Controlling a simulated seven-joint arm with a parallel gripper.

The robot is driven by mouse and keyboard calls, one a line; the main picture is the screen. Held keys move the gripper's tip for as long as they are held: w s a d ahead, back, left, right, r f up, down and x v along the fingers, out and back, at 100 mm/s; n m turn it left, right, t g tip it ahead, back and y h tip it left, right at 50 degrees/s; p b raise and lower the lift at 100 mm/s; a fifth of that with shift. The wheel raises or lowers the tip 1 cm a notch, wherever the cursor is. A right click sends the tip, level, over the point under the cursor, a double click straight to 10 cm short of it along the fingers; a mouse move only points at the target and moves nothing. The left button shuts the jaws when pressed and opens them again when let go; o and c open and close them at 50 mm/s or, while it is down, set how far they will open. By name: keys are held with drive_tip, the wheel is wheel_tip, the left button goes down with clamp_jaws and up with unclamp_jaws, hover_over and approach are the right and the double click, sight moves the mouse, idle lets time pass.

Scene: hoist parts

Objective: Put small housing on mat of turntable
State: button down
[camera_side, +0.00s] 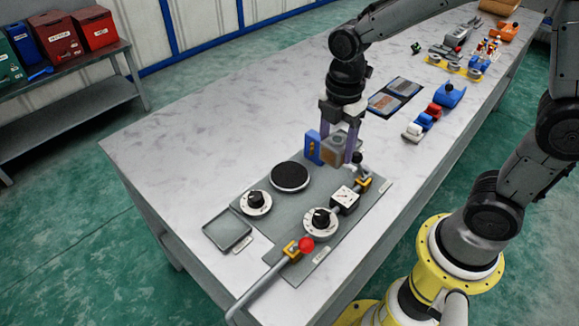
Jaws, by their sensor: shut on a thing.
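My gripper (338,150) points down over the far end of a grey panel. The turntable's round black mat (291,177) lies bare on the panel, to the left of and nearer than my gripper.
Coloured parts (431,114) and a dark tray (396,97) lie farther back. The table's left side is clear.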

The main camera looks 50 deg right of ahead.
drive_tip(key=w+f, duration=0.2)
drive_tip(key=w, duration=0.1)
drive_tip(key=w+a+f, duration=0.1)
drive_tip(key=w+f, duration=0.2)
drive_tip(key=w, duration=0.1)
drive_tip(key=w+f, duration=0.3)
drive_tip(key=w, duration=0.1)
drive_tip(key=shift+a, duration=0.2)
drive_tip(key=shift+w+f, duration=0.25)
drive_tip(key=shift+f, duration=0.15)
drive_tip(key=shift+w+f, duration=0.15)
drive_tip(key=shift+f, duration=1.45)
drive_tip(key=shift+c, duration=0.6)
unclamp_jaws()
drive_tip(key=shift+f, duration=0.15)
